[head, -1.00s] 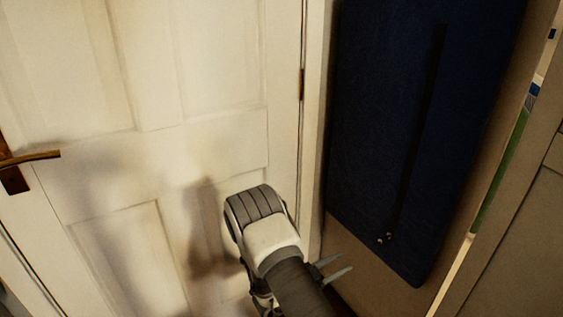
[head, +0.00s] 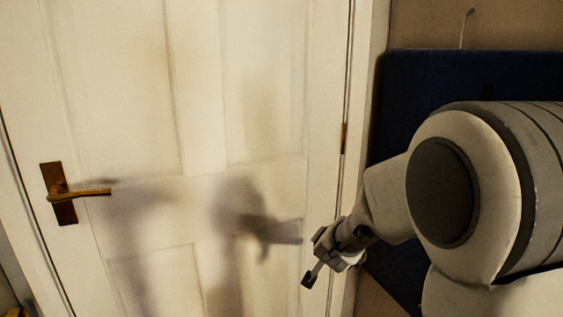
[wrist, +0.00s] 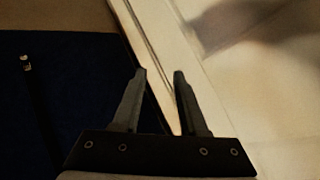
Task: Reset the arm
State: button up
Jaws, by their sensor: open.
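My arm fills the right side of the head view, with my gripper (head: 312,274) at its end, pointing down and left in front of the door's right edge. In the wrist view my gripper (wrist: 160,75) shows two dark fingers spread apart with nothing between them. The door frame's edge shows behind the fingertips.
A white panelled door (head: 130,130) stands shut on the left, with a brown lever handle (head: 75,193). A dark blue panel (head: 440,80) hangs on the wall behind my arm; it also shows in the wrist view (wrist: 75,70).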

jog(key=s+a+r+n+y, duration=0.2)
jog(key=s+r+n+y, duration=0.1)
jog(key=s+r, duration=0.35)
jog(key=s+d+r+n+g+h, duration=0.1)
jog(key=s+d+n+g, duration=0.2)
jog(key=s, duration=1)
jog(key=s+d+r+n+g+h, duration=0.1)
jog(key=s+d+n+g, duration=0.15)
jog(key=s, duration=1.05)
notch_tip(320, 180, up, 24)
jog(key=p, duration=2.4)
jog(key=shift+w+a, duration=0.15)
jog(key=shift+a, duration=0.25)
